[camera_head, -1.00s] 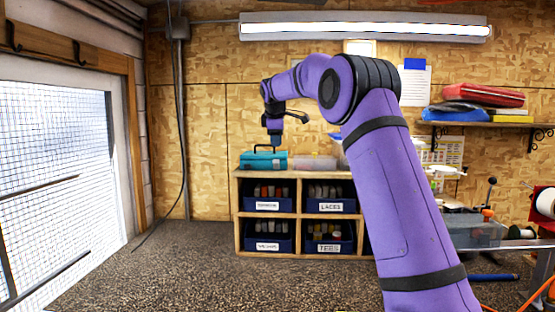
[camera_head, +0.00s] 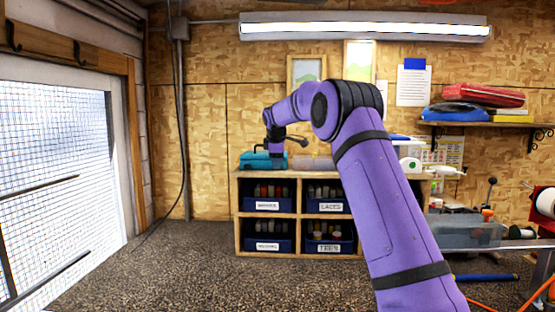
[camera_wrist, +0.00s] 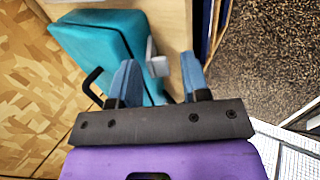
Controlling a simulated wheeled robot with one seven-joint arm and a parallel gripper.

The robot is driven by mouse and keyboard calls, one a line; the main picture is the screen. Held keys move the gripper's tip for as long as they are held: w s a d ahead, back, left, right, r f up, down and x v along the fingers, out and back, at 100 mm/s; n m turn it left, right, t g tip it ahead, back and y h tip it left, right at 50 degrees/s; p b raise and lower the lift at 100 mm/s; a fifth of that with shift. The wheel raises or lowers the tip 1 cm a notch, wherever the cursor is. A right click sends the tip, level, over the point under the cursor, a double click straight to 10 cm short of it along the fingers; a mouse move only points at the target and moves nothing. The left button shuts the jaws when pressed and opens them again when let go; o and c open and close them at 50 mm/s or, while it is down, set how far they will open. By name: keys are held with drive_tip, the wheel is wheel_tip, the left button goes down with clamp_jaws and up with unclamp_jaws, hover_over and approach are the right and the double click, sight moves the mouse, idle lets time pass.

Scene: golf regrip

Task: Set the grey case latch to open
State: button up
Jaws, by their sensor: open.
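The teal case (camera_head: 256,161) sits on top of the wooden cubby shelf. It fills the upper left of the wrist view (camera_wrist: 98,35), with a black handle (camera_wrist: 92,82) at its side. The grey case latch (camera_wrist: 157,66) shows at the case's edge in the wrist view, a small grey tab. My gripper (camera_wrist: 158,63) is open, its two blue fingers spread on either side of the latch in that view. I cannot tell whether a finger touches it. In the head view my gripper (camera_head: 276,153) is down at the case, hiding part of it.
The cubby shelf (camera_head: 236,215) holds several dark blue labelled bins. A clear pinkish container (camera_head: 312,163) stands right of the case. A white device (camera_head: 411,165) is further right.

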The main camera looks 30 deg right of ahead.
clamp_jaws()
drive_tip(key=shift+s+a+f+t+h, duration=0.25)
drive_tip(key=shift+f+t+h, duration=0.25)
drive_tip(key=shift+t, duration=0.2)
drive_tip(key=shift+s+a+f+t+h, duration=0.2)
drive_tip(key=shift+f+t+h, duration=0.15)
drive_tip(key=shift+t+h, duration=0.25)
drive_tip(key=shift+s+a+f+t+h, duration=0.2)
drive_tip(key=shift+f+t+h, duration=0.25)
drive_tip(key=shift+t, duration=0.35)
drive_tip(key=shift+s+d+f+t+h, duration=0.15)
drive_tip(key=shift+f+t+h, duration=0.1)
drive_tip(key=shift+t, duration=0.15)
unclamp_jaws()
